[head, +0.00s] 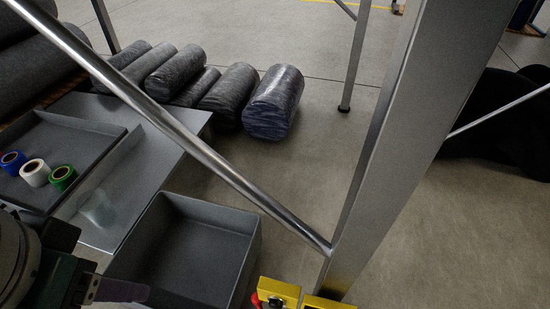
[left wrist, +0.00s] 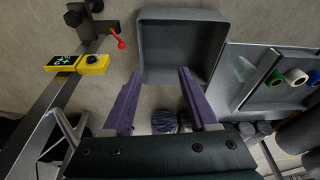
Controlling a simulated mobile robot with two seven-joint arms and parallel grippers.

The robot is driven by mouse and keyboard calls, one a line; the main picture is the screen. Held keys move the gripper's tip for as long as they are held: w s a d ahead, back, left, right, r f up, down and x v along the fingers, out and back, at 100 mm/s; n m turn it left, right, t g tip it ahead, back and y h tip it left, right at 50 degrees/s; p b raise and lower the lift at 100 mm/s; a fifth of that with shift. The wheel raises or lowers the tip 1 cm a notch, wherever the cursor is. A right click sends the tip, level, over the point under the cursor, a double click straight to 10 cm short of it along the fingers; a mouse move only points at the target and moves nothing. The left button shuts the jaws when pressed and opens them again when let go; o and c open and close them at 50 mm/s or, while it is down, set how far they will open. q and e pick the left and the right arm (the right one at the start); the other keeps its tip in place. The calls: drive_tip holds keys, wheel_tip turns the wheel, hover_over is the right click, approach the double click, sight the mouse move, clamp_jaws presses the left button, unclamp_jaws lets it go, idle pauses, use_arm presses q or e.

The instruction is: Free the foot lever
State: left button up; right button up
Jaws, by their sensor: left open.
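A small red-tipped lever (left wrist: 117,40) shows in the left wrist view, beside a yellow control box (left wrist: 95,64). In the head view a bit of red (head: 256,299) shows at the bottom edge next to the yellow box (head: 279,292). I cannot tell if this is the foot lever. My left gripper (left wrist: 158,72) is open, with two purple fingers spread apart and nothing held between their tips. In the head view one purple finger (head: 118,290) shows at the lower left, by the grey bin. My right gripper is out of view.
An empty grey bin (head: 166,272) is near the left gripper. A tray (head: 92,130) with blue, white and green tape rolls stands at left. Wrapped grey rolls (head: 273,102) lie behind. A slanted metal bar (head: 190,139) meets a thick post (head: 404,130). Floor between is clear.

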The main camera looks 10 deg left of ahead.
use_arm(q)
drive_tip(key=w+a+f+n+g+b, duration=0.1)
drive_tip(key=w+f+n+b, duration=0.15)
drive_tip(key=f, duration=0.45)
drive_tip(key=w+a+f+n+b, duration=0.1)
drive_tip(key=f+n+b, duration=0.15)
drive_tip(key=f, duration=0.35)
drive_tip(key=n+g+h+b, duration=0.1)
drive_tip(key=n+g+h, duration=0.3)
drive_tip(key=n, duration=0.6)
approach(254, 296)
drive_tip(key=shift+t+h, duration=0.4)
drive_tip(key=shift+t, duration=0.1)
drive_tip(key=b+x, duration=0.6)
drive_tip(key=s+b+x, duration=0.1)
drive_tip(key=b+x, duration=0.2)
drive_tip(key=shift+a, duration=0.1)
drive_tip(key=shift+r, duration=0.15)
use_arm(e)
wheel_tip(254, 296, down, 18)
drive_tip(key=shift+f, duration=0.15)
use_arm(q)
clamp_jaws()
